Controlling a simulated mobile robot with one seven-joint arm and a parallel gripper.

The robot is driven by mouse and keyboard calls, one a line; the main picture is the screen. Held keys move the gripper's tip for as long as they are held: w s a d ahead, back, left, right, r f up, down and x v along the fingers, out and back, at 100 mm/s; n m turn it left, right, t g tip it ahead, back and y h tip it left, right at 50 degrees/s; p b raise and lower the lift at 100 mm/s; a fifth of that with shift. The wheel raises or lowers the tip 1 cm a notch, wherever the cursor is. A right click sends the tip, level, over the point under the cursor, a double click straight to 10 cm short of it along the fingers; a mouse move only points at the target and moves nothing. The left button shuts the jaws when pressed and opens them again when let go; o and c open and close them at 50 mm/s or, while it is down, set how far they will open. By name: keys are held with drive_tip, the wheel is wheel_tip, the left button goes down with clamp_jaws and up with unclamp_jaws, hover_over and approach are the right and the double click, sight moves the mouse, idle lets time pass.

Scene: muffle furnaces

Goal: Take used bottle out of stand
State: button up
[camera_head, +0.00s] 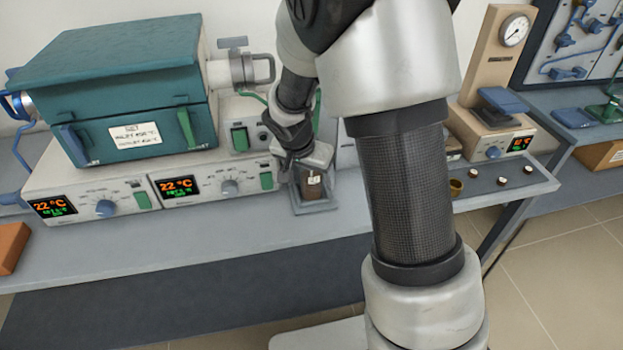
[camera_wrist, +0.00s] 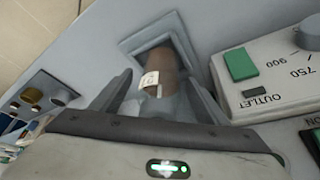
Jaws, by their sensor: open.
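The used bottle (camera_head: 313,187) is brown with a small white label. It sits in a grey stand (camera_head: 317,208) on the bench, just right of the furnace control unit. My gripper (camera_head: 300,165) is at the stand from above and behind, and partly hides its upper part. In the wrist view, the bottle (camera_wrist: 167,72) stands in the square frame of the stand (camera_wrist: 133,42). My open gripper (camera_wrist: 155,90) has one finger on each side of the bottle. I cannot tell whether the fingers touch it.
A furnace control unit (camera_head: 215,188) with dials and 22 °C displays stands close on the left, under a green furnace (camera_head: 130,90). Small caps and a brass cup (camera_head: 456,187) lie on the right. The bench front (camera_head: 230,225) is clear.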

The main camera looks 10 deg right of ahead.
drive_tip(key=c, duration=1.4)
